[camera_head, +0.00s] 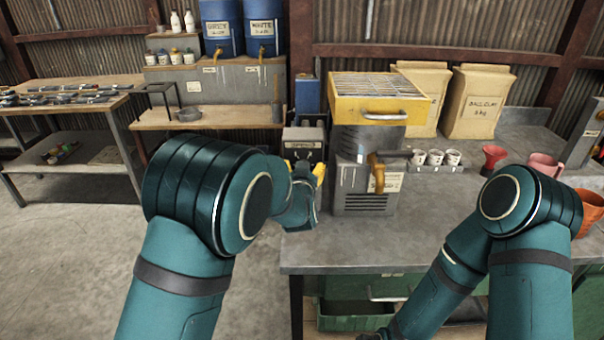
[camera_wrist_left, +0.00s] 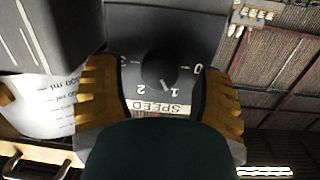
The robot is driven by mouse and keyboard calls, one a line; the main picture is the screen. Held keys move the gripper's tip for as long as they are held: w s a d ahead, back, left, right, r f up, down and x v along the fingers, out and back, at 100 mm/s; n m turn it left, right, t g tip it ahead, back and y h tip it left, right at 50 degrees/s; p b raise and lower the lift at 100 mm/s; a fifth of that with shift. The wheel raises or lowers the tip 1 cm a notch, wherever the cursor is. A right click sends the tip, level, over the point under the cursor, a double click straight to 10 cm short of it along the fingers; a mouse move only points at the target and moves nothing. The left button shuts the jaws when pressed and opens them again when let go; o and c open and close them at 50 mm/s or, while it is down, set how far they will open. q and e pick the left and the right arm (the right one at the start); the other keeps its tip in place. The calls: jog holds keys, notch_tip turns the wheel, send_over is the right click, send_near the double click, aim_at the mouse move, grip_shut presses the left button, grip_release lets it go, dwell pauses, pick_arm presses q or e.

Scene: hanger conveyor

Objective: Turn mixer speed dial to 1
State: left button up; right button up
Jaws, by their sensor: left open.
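The mixer (camera_head: 303,137) is a grey box at the left end of the grey workbench. In the left wrist view its dark round speed dial (camera_wrist_left: 159,66) sits on a dark panel marked 0 to 3, with a SPEED label below. A light mark on the dial points close to the 1. My left gripper (camera_head: 304,169) is open in front of the mixer. Its yellow fingers also show in the left wrist view (camera_wrist_left: 160,96), one on each side of the dial, apart from it. My right arm reaches low at the bench front; its fingers are not visible.
A grey machine with a yellow top (camera_head: 376,105) stands just right of the mixer. White cups (camera_head: 435,157) and a pink mug (camera_head: 545,164) sit farther right. A white graduated container (camera_wrist_left: 42,103) is beside the mixer panel. The bench front is clear.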

pick_arm(q)
jog(key=s+r, duration=0.1)
jog(key=s, duration=1)
jog(key=shift+s+a, duration=0.3)
jog(key=shift+s, duration=0.05)
